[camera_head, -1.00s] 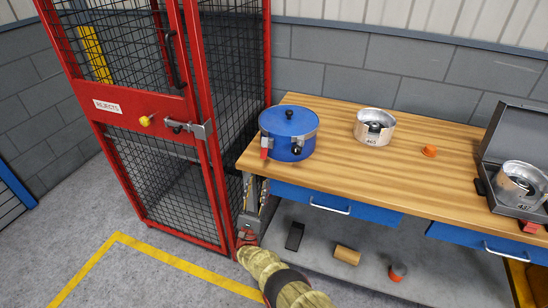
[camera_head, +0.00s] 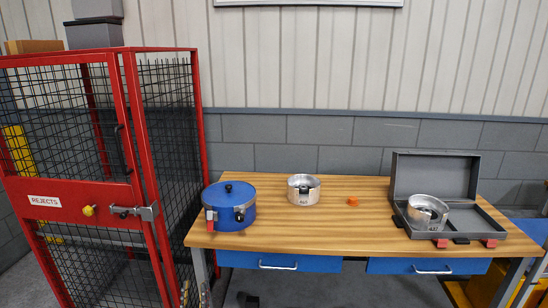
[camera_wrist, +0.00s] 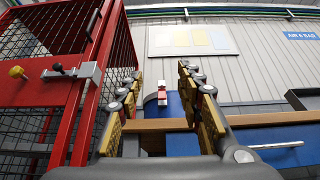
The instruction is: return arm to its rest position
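My gripper (camera_wrist: 160,76) shows in the wrist view with its two fingers apart. The gap between them is empty. It points forward past the front of the wooden workbench (camera_head: 330,218), and part of the blue lidded pot (camera_wrist: 174,104) shows beyond the fingers. In the head view, what look like my fingertips just show at the bottom edge, left of the bench's drawers. The rest of my arm is out of sight there.
The red mesh REJECTS cage (camera_head: 130,130) stands close left of the bench. On the bench are the blue pot (camera_head: 229,206), a metal housing (camera_head: 303,190), an orange piece (camera_head: 352,201) and an open grey case (camera_head: 435,175) holding another metal housing (camera_head: 427,213).

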